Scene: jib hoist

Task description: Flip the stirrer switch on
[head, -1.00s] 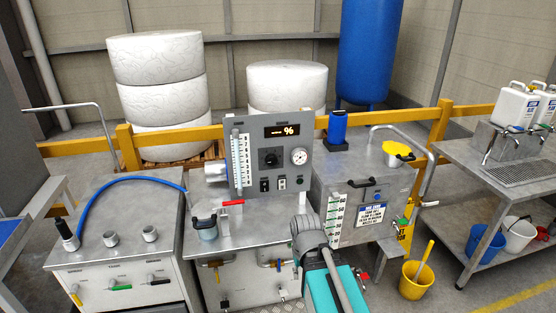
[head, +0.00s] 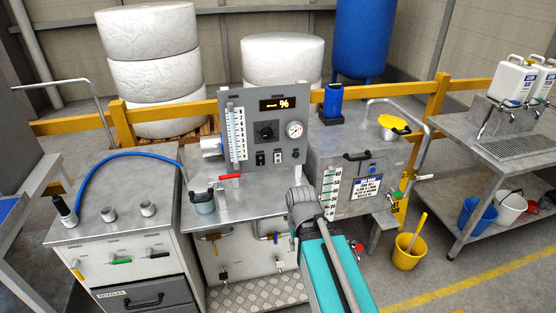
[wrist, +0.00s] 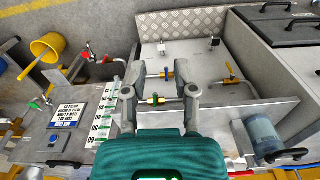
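A grey control panel (head: 244,130) stands on the steel bench in the head view. It carries a lit display, a black knob (head: 266,131) and a round gauge. Two small switches sit below the knob, a left one (head: 260,158) and a right one (head: 277,157). Their labels are too small to read, so I cannot tell which is the stirrer switch or how each is set. My gripper (wrist: 161,73) shows in the wrist view with its two fingers apart and nothing between them. It is away from the panel, over the bench's front side. The panel's switches are not visible in the wrist view.
A jug (head: 204,202) and a red-handled valve (head: 229,178) are on the bench before the panel. A steel tank (head: 340,160) stands to the right, with a yellow bucket (head: 407,252) on the floor. A blue hose (head: 110,165) arcs over the left cabinet.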

